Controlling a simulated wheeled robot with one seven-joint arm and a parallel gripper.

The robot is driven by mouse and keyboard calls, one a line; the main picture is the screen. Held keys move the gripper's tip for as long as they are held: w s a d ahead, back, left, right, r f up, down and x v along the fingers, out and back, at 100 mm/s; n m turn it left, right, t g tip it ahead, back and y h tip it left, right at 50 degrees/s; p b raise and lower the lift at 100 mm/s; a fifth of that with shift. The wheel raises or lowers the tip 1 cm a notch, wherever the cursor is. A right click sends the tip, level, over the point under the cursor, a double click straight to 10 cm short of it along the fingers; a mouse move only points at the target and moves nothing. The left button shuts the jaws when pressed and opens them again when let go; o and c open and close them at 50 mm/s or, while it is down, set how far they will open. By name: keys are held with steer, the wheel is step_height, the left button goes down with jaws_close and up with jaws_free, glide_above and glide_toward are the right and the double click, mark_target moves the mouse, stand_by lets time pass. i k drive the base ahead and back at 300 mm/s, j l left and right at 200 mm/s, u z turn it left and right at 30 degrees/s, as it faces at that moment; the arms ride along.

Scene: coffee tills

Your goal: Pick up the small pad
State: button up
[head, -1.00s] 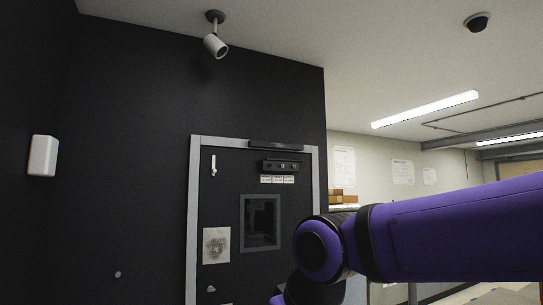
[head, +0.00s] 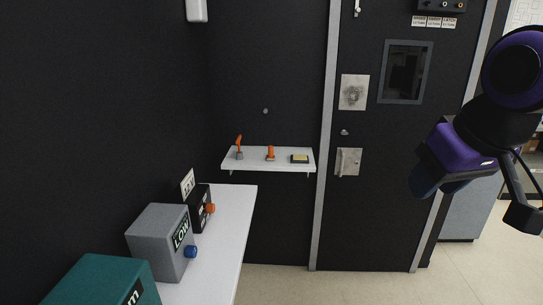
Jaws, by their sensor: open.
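A small flat pad (head: 300,158), dark with a yellowish top, lies near the right end of a white wall shelf (head: 233,165). An orange item (head: 270,153) stands to its left on the same shelf, apart from it. My gripper (head: 526,206) is partly in view at the right edge, hanging below my purple arm. It is open and well away from the shelf. No object shows in it, though part of it is cut off by the frame.
An orange-topped item (head: 239,147) stands at the shelf's left end. A white counter (head: 224,228) at lower left holds a grey box (head: 153,236), a teal box (head: 92,284) and a black box (head: 200,208). A dark door (head: 385,210) is right of the shelf. The floor (head: 345,285) ahead looks clear.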

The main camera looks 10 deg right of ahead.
mark_target(270, 157)
steer(key=i+l, duration=0.3)
steer(key=i, duration=0.25)
steer(key=i+l, duration=0.3)
steer(key=i, duration=0.2)
steer(key=i+l+u, duration=0.1)
steer(key=i+l, duration=0.2)
steer(key=i, duration=0.25)
steer(key=i+l, duration=0.35)
steer(key=i, duration=0.15)
steer(key=i+l, duration=0.35)
steer(key=i, duration=0.15)
